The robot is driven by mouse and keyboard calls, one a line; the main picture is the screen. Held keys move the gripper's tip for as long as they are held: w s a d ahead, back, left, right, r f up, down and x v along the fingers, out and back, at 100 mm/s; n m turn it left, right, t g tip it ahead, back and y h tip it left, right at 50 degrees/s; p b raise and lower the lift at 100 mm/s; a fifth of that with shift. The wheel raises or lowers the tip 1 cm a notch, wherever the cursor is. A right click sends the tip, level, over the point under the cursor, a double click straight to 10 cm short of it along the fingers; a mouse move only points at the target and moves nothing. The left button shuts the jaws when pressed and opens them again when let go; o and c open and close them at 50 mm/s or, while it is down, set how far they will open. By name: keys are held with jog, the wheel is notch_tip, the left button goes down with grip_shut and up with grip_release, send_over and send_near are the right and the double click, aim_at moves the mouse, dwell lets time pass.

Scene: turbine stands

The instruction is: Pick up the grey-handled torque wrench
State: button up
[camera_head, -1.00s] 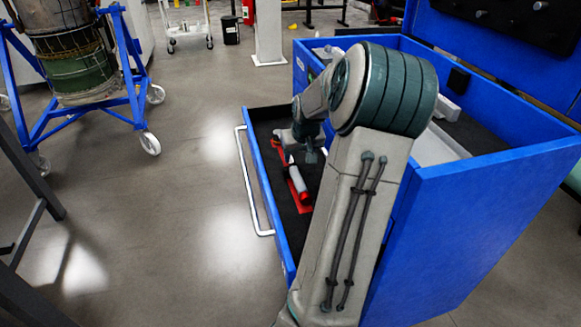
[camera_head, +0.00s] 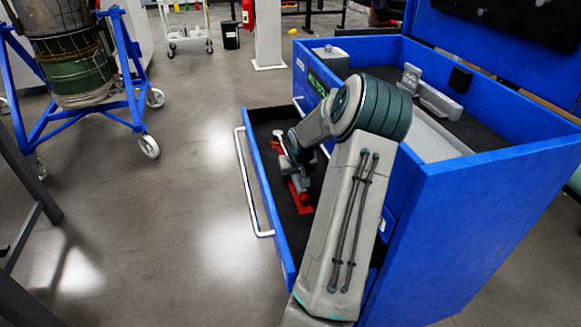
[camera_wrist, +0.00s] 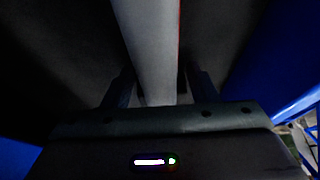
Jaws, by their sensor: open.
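The torque wrench (camera_wrist: 152,45) shows in the wrist view as a long pale grey handle running down the middle, with a thin red line along its right side. In the head view, only red parts at its place (camera_head: 303,199) show in the open drawer; my arm hides most of it. My gripper (camera_wrist: 160,75) is open, with one dark finger on each side of the grey handle. The handle lies between the fingers, with dark gaps beside it. I cannot tell whether either finger touches it.
The blue drawer (camera_head: 263,190) has a dark lining and stands pulled out from the blue cabinet (camera_head: 480,225). Its walls rise close on both sides of my wrist. Grey parts (camera_head: 432,97) lie in the cabinet's top. A blue turbine stand (camera_head: 128,75) is at the left; floor between is clear.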

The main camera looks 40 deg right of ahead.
grip_shut()
jog(key=shift+r, duration=0.1)
jog(key=shift+r, duration=0.1)
jog(key=shift+w+d+r, duration=0.1)
jog(key=shift+r, duration=0.25)
notch_tip(320, 180, up, 9)
jog(key=shift+r+p, duration=0.1)
jog(key=shift+p, duration=0.8)
jog(key=c, duration=1)
grip_release()
jog(key=shift+c, duration=0.2)
grip_shut()
